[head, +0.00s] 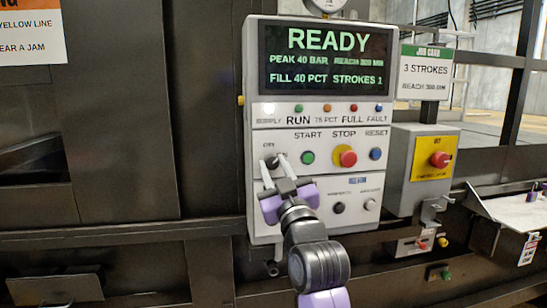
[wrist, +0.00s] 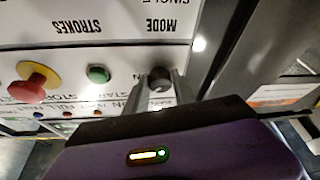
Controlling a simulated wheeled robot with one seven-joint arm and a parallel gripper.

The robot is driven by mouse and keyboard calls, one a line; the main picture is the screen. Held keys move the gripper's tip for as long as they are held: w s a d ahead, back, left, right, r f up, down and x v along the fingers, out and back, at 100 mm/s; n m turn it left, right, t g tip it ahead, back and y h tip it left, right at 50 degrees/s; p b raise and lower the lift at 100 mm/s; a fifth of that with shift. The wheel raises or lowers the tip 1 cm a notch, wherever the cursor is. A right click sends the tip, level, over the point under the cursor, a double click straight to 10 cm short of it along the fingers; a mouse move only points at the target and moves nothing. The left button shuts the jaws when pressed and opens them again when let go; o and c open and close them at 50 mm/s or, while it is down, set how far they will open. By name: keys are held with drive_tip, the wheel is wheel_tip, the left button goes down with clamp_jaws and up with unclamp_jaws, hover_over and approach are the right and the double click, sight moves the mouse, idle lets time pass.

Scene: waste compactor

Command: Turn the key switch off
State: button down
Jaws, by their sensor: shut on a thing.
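The key switch (head: 271,162) is on the left of the grey control panel (head: 249,200), left of the green START button (head: 308,158). In the wrist view, which is upside down, its dark round knob (wrist: 160,76) shows between two pale fingers. My gripper (head: 275,161) reaches the panel from below and is shut on the key switch, one finger on each side. The fingers partly cover the switch and its label, so I cannot read which way the key points.
The red STOP button (head: 345,156) and blue RESET button (head: 376,154) are farther right. The display (head: 327,57) reads READY. A separate box with a red emergency button (head: 440,159) stands right of the panel. A rail (head: 120,238) runs below.

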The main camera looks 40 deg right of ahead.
drive_tip(key=n+y+p, duration=0.1)
drive_tip(key=n, duration=0.1)
drive_tip(key=n+y+p, duration=0.1)
drive_tip(key=n, duration=0.2)
drive_tip(key=shift+s+d+r+t+y, duration=0.1)
drive_tip(key=shift+d+r+t+y, duration=0.1)
drive_tip(key=shift+t+y, duration=0.15)
drive_tip(key=n+y, duration=0.1)
drive_tip(key=n, duration=0.2)
drive_tip(key=n+g+y, duration=0.1)
drive_tip(key=n+y, duration=0.1)
drive_tip(key=n, duration=0.1)
drive_tip(key=shift+n+b, duration=0.3)
drive_tip(key=shift+n, duration=0.3)
drive_tip(key=c, duration=1.1)
unclamp_jaws()
drive_tip(key=shift+o, duration=0.2)
drive_tip(key=shift+s, duration=0.1)
drive_tip(key=b+v, duration=0.2)
drive_tip(key=v, duration=0.5)
drive_tip(key=shift+s, duration=0.3)
